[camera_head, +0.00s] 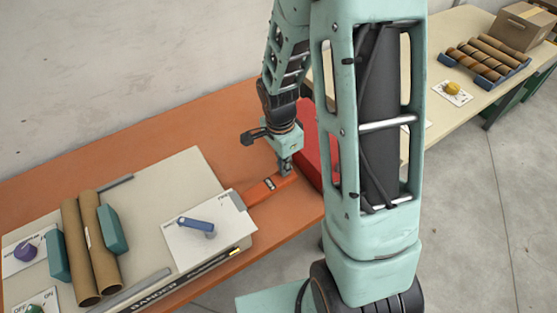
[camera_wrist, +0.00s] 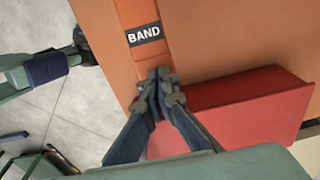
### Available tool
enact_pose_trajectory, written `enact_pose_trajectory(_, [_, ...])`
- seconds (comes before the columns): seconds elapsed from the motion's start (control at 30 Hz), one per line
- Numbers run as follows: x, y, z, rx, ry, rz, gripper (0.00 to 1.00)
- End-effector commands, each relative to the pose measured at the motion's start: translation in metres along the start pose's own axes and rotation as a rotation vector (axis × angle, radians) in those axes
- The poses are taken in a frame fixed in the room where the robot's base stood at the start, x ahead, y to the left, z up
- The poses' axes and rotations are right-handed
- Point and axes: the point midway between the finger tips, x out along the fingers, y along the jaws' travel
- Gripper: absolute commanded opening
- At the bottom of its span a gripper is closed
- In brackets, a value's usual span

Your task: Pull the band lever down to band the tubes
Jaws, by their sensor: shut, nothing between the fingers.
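The orange band lever (camera_head: 262,190) reaches out from the right side of the banding machine, with a black BAND label. In the wrist view the lever (camera_wrist: 130,14) runs down from the top edge toward my fingers. My gripper (camera_head: 286,170) points down at the lever's outer end. In the wrist view my gripper (camera_wrist: 158,78) is shut and empty, its fingertips over the lever just past the label. I cannot tell whether they touch it. Two brown cardboard tubes (camera_head: 90,245) lie side by side on the machine between teal blocks. The fingers hide the lever's tip.
The banding machine (camera_head: 150,195) stands on an orange table (camera_head: 180,120). A blue handle (camera_head: 196,226) sits on its white plate. A red box (camera_wrist: 245,118) lies close beside my gripper. A second table at the back right holds tubes (camera_head: 487,60) and a cardboard box (camera_head: 524,25).

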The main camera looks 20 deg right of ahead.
Motion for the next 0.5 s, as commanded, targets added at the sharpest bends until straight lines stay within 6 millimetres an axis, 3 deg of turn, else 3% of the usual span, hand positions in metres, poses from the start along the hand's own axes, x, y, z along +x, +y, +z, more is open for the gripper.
enact_pose_trajectory(0.33, [0.034, 0.001, -0.007, 0.008, -0.217, 0.002, 0.00])
enact_pose_trajectory(0.5, [0.047, 0.000, -0.006, -0.001, -0.208, 0.001, 0.00])
